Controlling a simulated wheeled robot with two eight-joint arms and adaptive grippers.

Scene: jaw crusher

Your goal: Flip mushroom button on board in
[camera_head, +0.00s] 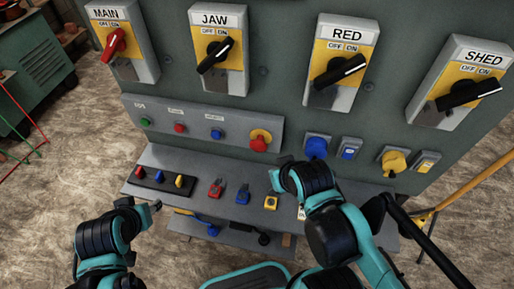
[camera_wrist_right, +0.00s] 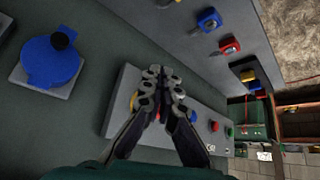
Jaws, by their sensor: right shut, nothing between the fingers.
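The red mushroom button (camera_head: 260,143) on its yellow base sits at the right end of a light grey board (camera_head: 160,122) on the cabinet front. My right gripper (camera_head: 282,166) is just below and to the right of it in the head view. In the right wrist view, my right gripper (camera_wrist_right: 162,78) is shut and empty, with its fingertips together in front of the board (camera_wrist_right: 117,110).
Green, red and blue buttons (camera_head: 180,128) line the same board. A shelf below holds several plugs (camera_head: 242,194). A blue socket (camera_head: 316,147) and a yellow socket (camera_head: 394,160) are to the right. Large rotary switches (camera_head: 339,70) are above.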

